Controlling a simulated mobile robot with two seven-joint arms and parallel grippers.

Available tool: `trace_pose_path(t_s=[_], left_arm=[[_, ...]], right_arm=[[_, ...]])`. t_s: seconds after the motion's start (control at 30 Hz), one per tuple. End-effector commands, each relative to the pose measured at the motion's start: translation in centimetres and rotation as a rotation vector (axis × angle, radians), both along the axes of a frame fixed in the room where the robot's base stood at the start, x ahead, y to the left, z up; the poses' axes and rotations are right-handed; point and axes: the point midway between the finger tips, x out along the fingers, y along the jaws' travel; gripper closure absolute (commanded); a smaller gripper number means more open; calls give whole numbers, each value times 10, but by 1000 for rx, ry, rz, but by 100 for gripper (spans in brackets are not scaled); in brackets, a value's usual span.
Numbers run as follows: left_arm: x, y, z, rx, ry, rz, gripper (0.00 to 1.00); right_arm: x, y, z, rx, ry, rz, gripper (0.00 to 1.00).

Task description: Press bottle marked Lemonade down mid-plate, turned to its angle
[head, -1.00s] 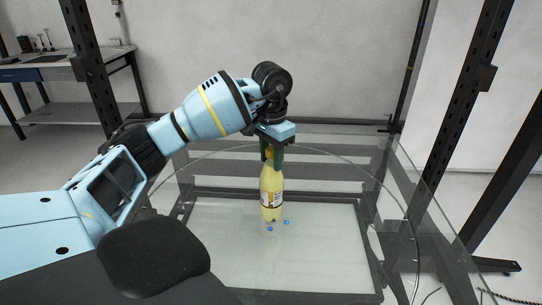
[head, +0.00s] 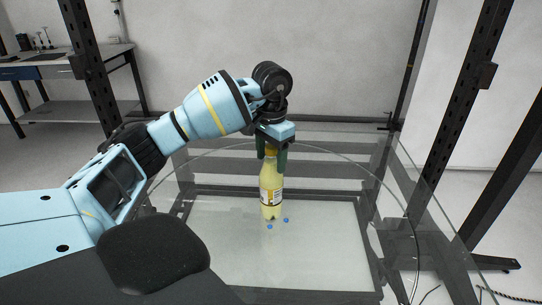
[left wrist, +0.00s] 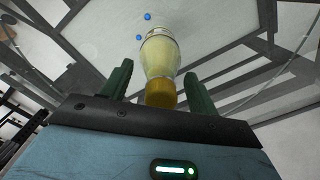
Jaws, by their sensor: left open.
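The bottle (head: 270,190) has pale yellow contents, a yellow cap and a white label; I cannot read the label's words. It stands upright on the round glass plate (head: 330,155), close to two small blue dots (head: 286,220). My left gripper (head: 272,168) is above the bottle, pointing down, its green fingers apart on either side of the cap and neck. In the left wrist view the bottle (left wrist: 160,58) lies between the open fingers (left wrist: 158,78), with gaps on both sides. My right gripper is out of view.
Below the glass is a dark frame with a pale panel (head: 230,250). Dark uprights (head: 480,80) stand at the right and left. A workbench (head: 70,60) is at the back left. The glass around the bottle is clear.

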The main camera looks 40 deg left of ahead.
Motion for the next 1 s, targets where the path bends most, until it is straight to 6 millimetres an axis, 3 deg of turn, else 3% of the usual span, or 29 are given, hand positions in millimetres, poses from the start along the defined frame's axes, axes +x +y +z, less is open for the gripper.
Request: trace_pose_path(t_s=[0.37,0.5,1.0], left_arm=[[1,-1,57,0,-5,1,40],[0,-1,74,-1,-6,0,40],[0,-1,78,-1,0,0,40]], right_arm=[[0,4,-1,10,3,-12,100],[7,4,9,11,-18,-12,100],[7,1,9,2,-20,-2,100]])
